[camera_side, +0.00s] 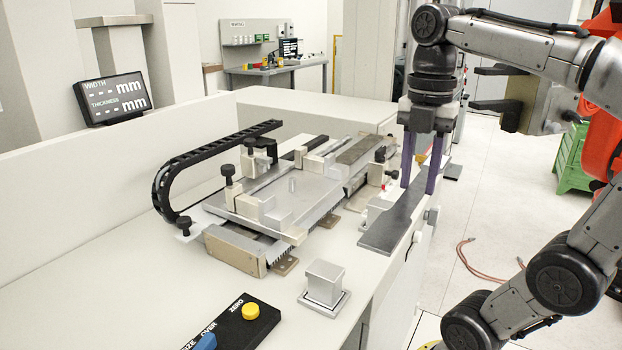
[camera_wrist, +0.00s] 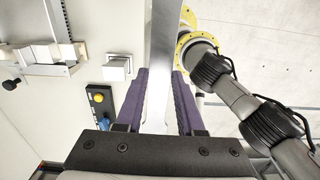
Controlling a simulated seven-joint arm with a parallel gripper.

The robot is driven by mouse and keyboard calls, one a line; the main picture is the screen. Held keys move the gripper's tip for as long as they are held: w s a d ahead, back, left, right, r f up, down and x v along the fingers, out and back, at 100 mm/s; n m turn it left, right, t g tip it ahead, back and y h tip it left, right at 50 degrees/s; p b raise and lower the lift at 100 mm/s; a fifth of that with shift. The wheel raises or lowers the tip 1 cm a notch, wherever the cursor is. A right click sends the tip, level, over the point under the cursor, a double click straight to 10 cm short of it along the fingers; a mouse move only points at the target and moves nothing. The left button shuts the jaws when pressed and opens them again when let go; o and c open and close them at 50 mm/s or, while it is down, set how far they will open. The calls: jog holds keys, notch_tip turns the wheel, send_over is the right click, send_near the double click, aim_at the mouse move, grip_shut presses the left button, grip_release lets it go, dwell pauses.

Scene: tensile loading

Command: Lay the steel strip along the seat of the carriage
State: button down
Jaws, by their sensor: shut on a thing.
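The steel strip (camera_side: 385,232) is a long, flat grey bar with widened ends. My gripper (camera_side: 418,187) points down with its two purple fingers shut on the strip's narrower middle. The strip lies roughly flat along the bench's right edge, to the right of the carriage; I cannot tell its exact height above the bench. In the wrist view the strip (camera_wrist: 164,35) runs between the fingers (camera_wrist: 160,74) and past the top edge. The carriage (camera_side: 288,190) is a low silver plate assembly with black knobs and pale blocks. Part of it shows in the wrist view (camera_wrist: 42,52).
A square metal block on a base (camera_side: 323,282) stands in front of the carriage. A button box (camera_side: 235,325) lies at the front. A black cable chain (camera_side: 175,175) arches behind the carriage, and a display (camera_side: 115,98) stands at the back left.

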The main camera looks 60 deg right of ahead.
jog(key=w+d+r, duration=0.3)
jog(key=w+r, duration=0.1)
jog(key=w, duration=0.2)
send_over(293, 178)
notch_tip(293, 178, down, 10)
jog(key=shift+r, duration=0.1)
jog(key=shift+w+f, duration=0.15)
jog(key=shift+f, duration=0.85)
jog(key=shift+w+f, duration=0.1)
jog(key=shift+f, duration=0.85)
jog(key=shift+f, duration=0.15)
jog(key=c, duration=0.5)
grip_release()
jog(key=shift+f, duration=0.1)
